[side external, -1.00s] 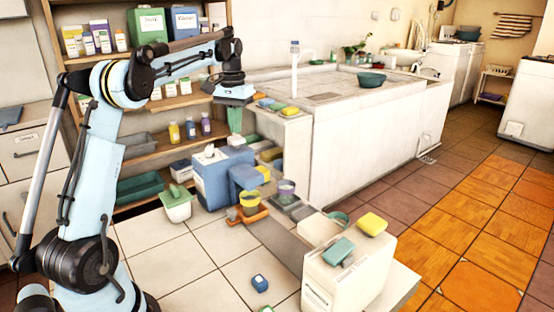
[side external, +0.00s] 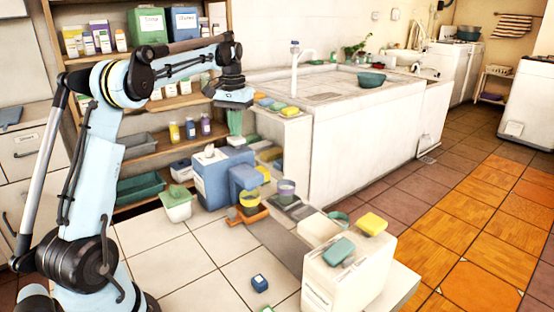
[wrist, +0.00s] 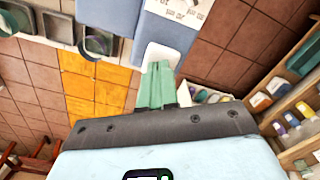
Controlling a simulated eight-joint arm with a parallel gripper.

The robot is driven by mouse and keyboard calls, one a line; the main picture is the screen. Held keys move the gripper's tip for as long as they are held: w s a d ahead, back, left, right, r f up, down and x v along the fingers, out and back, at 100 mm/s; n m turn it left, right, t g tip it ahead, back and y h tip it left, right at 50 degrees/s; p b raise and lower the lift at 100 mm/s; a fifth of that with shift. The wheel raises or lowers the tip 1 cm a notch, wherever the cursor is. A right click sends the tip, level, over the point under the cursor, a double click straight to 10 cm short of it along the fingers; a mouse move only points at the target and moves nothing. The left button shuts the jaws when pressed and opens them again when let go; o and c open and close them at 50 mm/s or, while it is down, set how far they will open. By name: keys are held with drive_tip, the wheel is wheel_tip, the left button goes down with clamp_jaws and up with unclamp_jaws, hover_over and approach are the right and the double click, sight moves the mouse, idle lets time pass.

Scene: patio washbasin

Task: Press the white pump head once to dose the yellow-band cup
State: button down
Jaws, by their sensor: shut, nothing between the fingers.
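The blue dispenser (side external: 212,180) stands on the pale tiled surface with a white piece (side external: 210,153) on its top. The yellow-band cup (side external: 250,200) stands under its blue spout block (side external: 244,177), on an orange tray (side external: 250,217). My gripper (side external: 236,138) points down over the dispenser's back right side, its green fingers together and empty. In the wrist view my gripper's fingers (wrist: 157,68) overlap a white pad (wrist: 163,52) beside the blue body, which looks like the pump head. I cannot tell whether they touch it.
A purple-band cup (side external: 286,188) stands right of the yellow-band cup. A white, green-lidded container (side external: 177,205) is at the left. A white box (side external: 345,270) with a green and a yellow sponge is in front right.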

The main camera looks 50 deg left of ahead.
drive_tip(key=shift+f, duration=0.95)
drive_tip(key=shift+r, duration=1.4)
drive_tip(key=shift+r, duration=0.1)
drive_tip(key=shift+r, duration=2.9)
drive_tip(key=shift+d, duration=0.1)
